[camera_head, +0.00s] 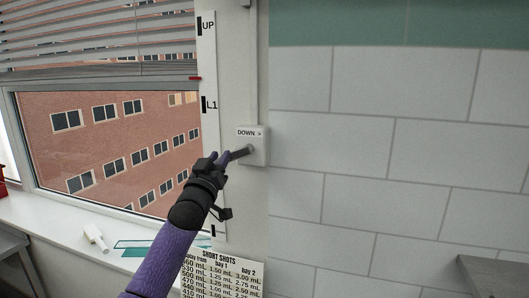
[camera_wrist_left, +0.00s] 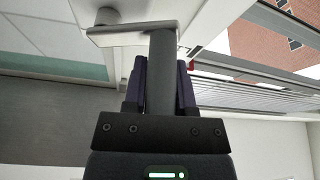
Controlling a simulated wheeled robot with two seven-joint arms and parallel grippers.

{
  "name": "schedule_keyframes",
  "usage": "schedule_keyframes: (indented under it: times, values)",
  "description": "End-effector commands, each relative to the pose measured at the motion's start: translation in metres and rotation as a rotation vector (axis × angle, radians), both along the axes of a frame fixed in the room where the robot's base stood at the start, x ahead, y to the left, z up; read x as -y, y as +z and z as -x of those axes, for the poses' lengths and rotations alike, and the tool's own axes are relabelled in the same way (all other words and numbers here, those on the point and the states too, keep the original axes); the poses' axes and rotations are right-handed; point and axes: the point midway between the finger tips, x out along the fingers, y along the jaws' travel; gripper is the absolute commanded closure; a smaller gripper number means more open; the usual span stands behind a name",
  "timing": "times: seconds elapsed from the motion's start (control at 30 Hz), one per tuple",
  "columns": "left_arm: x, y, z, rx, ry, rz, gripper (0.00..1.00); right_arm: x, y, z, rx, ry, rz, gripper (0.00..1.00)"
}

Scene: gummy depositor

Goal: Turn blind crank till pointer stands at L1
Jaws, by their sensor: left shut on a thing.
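The blind (camera_head: 100,35) covers the upper part of the window, its slats partly raised. Its red pointer (camera_head: 195,78) stands on the strip (camera_head: 208,140) between the UP mark (camera_head: 207,26) and the L1 mark (camera_head: 208,104), nearer L1 and above it. The crank (camera_head: 243,152) comes out of a white wall box (camera_head: 252,143) labelled DOWN with an arrow. My left gripper (camera_head: 228,157) is shut on the crank's grey handle. In the left wrist view the handle (camera_wrist_left: 162,75) stands between the purple fingers, below the crank's flat arm (camera_wrist_left: 130,36). My right gripper is not in view.
A paper chart headed SHORT SHOTS (camera_head: 222,272) is below the box. A white object (camera_head: 96,238) lies on the window sill (camera_head: 60,222). A grey surface (camera_head: 492,276) juts in at the lower right. The tiled wall right of the box is clear.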

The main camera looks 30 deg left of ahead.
Motion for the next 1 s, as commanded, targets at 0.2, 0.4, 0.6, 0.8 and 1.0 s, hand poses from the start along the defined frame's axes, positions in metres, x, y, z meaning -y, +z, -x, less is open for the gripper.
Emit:
schedule_keyframes:
  times: [0.2, 0.4, 0.6, 0.8, 1.0]
  values:
    - [-0.004, 0.008, 0.001, 0.004, 0.002, 0.001, 1.00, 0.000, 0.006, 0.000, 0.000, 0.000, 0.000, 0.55]
    - [-0.004, 0.018, 0.001, 0.004, 0.002, 0.001, 1.00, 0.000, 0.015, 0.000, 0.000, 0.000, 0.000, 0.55]
    - [-0.004, 0.034, 0.001, 0.006, 0.001, 0.001, 1.00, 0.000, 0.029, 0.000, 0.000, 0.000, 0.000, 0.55]
    - [-0.003, 0.032, 0.001, 0.005, 0.000, 0.000, 1.00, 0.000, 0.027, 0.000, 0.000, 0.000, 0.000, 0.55]
    - [0.007, 0.051, -0.002, 0.006, -0.002, 0.000, 1.00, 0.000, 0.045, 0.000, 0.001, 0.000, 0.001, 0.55]
